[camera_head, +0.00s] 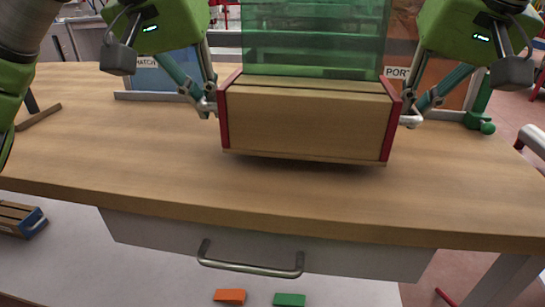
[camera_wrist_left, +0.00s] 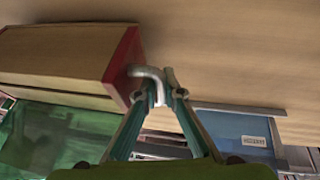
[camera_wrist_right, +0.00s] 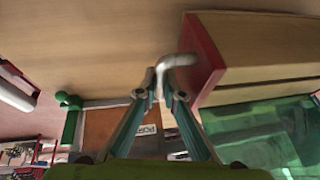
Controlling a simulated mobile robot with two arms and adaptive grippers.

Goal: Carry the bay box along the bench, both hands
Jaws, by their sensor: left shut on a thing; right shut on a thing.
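The bay box (camera_head: 305,125) is a wooden box with red end plates and a green see-through pane standing in its top. My left gripper (camera_head: 208,106) is shut on the metal handle at the box's left end; the left wrist view shows that grip on the handle (camera_wrist_left: 148,72). My right gripper (camera_head: 412,116) is shut on the handle at the right end, as the right wrist view also shows (camera_wrist_right: 172,62). The height of the gap below the box is hard to tell.
Behind the box stand a blue panel (camera_head: 165,82) at left and an orange panel labelled PORT (camera_head: 450,90) at right, with a green clamp-like post (camera_head: 480,110) beside it. The bench front is clear. A drawer handle (camera_head: 250,268) juts out below the edge.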

